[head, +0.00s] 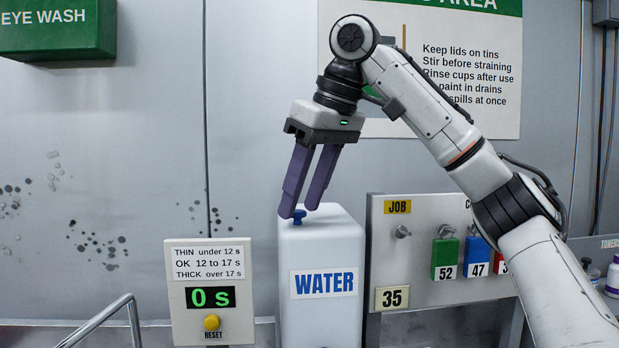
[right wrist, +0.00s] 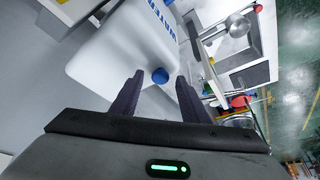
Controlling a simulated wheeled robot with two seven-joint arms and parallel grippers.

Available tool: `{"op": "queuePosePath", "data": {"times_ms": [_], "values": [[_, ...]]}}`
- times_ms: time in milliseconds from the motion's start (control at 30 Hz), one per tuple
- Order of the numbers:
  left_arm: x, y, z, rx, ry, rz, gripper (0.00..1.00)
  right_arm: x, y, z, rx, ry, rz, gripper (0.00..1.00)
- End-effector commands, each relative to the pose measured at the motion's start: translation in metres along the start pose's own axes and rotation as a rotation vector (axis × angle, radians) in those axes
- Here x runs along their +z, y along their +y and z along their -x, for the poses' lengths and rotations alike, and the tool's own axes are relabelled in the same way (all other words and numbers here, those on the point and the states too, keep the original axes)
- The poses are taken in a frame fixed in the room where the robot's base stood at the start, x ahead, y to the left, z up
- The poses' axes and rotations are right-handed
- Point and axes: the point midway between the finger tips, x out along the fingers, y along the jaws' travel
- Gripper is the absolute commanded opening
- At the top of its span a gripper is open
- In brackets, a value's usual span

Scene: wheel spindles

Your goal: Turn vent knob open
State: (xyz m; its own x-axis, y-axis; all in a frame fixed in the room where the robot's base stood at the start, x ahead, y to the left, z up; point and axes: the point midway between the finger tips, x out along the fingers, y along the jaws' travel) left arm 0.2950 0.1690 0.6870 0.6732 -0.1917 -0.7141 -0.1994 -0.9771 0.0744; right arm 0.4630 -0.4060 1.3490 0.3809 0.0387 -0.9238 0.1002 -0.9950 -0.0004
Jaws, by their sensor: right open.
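A small blue vent knob (head: 299,216) sits on top of a white container (head: 320,250) labelled WATER. The knob also shows in the right wrist view (right wrist: 160,76), between the fingertips. My right gripper (head: 298,212) comes down over the container top from above, with its purple-grey fingers pointing down and slightly left. It is open, and the knob lies close to the fingertips with a gap on each side in the right wrist view. I cannot tell whether the fingertips reach down around the knob. My left gripper does not show.
A timer box (head: 210,290) reading 0 s, with a yellow reset button (head: 212,322), stands left of the container. A job board (head: 440,290) with hooks and coloured tags stands close on the right. A metal rail (head: 105,322) is at lower left. The wall behind is spattered.

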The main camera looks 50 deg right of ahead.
Motion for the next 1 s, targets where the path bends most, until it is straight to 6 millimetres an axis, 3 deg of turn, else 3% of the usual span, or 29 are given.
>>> {"op": "queuePosePath", "data": {"times_ms": [600,1000], "values": [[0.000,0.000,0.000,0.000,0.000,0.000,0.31,0.000,0.000,0.084,0.002,0.004,-0.002,0.41],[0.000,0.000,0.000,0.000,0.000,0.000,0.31,0.000,0.000,0.102,0.000,0.002,0.000,0.41]]}}
